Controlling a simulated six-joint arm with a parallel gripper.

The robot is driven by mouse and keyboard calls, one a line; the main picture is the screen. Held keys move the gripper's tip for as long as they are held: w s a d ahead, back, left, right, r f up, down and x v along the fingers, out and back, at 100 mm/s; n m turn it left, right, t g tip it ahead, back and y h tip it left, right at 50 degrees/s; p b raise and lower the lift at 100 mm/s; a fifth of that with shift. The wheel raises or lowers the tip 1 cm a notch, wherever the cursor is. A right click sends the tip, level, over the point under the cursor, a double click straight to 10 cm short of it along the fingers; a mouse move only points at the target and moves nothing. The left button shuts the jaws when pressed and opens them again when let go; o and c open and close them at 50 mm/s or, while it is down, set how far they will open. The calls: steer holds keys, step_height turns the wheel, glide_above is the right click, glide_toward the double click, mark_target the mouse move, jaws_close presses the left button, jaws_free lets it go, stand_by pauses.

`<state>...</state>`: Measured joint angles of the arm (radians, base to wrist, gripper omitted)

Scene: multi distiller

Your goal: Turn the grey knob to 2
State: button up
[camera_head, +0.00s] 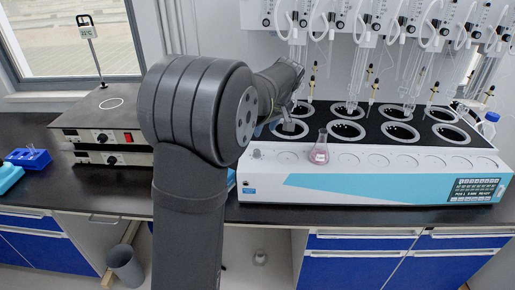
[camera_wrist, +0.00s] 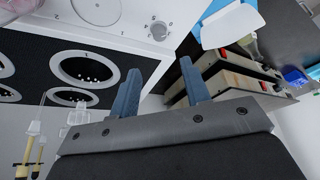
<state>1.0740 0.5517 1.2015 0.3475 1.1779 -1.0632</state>
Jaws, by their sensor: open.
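The grey knob (camera_wrist: 158,30) sits on the white front panel of the distiller (camera_head: 390,185), with small digits printed around it; its setting is too small to tell. In the head view the knob (camera_head: 257,153) shows at the left end of the panel, just right of my arm. My gripper (camera_wrist: 159,72) is open and empty, its two blue-grey fingers apart. In the wrist view the fingertips point toward the knob but stay clear of it. In the head view my gripper (camera_head: 287,124) is partly hidden behind my wrist, above the distiller's left end.
A flask with pink liquid (camera_head: 319,150) stands on the distiller's front ledge. Several round heating wells and glassware fill its top and back. Stacked hot plates (camera_head: 105,125) stand left of my arm. Blue racks (camera_head: 28,158) lie at the far left of the black bench.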

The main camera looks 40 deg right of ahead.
mark_target(256, 150)
steer(key=x, duration=1.1)
steer(key=shift+w+f, duration=0.15)
steer(key=shift+f, duration=0.15)
steer(key=shift+c, duration=0.4)
jaws_close()
